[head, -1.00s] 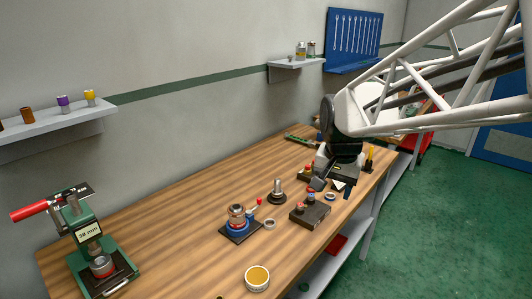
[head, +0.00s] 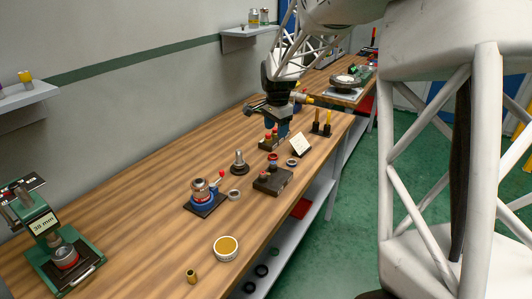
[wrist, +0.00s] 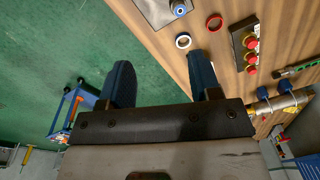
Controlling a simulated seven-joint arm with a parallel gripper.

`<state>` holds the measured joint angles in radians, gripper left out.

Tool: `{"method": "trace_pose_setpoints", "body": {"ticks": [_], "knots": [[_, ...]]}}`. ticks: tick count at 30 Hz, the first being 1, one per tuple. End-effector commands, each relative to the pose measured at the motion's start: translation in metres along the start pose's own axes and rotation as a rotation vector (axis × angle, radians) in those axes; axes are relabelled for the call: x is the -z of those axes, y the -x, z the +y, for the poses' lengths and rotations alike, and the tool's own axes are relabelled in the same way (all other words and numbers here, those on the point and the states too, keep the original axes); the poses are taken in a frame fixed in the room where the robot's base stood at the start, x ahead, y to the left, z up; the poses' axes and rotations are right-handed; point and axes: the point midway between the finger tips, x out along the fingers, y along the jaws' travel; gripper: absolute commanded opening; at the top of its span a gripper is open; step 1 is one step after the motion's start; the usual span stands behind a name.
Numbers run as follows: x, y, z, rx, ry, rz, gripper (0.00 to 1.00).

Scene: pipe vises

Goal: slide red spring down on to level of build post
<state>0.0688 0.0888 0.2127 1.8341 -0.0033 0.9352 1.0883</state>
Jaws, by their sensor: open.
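My gripper (head: 280,130) is over the far part of the bench, beside a small rack with red tops. In the wrist view its two blue fingers (wrist: 160,62) are wide apart with nothing between them. A small red ring-like piece (wrist: 214,22), possibly the red spring, lies on the bench beyond the right fingertip. A red piece (head: 273,157) also shows behind the dark block in the head view. An upright metal post on a black round base (head: 239,162) stands nearer; I cannot tell whether it is the build post.
A blue-and-white ring (head: 292,162) lies by the dark block (head: 272,181). The bench's left middle is clear.

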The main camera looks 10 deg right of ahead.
Motion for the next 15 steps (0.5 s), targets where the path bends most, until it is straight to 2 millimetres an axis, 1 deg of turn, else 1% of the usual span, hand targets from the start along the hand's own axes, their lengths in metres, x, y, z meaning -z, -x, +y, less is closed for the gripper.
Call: {"method": "trace_pose_setpoints", "body": {"ticks": [1,3,8,15], "knots": [[0.007,-0.01,-0.01,-0.006,-0.028,-0.003,0.58],[0.016,-0.021,-0.024,-0.011,-0.071,-0.006,0.58],[0.036,-0.049,-0.053,-0.024,-0.172,-0.011,0.58],[0.065,-0.096,-0.092,-0.045,-0.323,-0.017,0.58]]}}
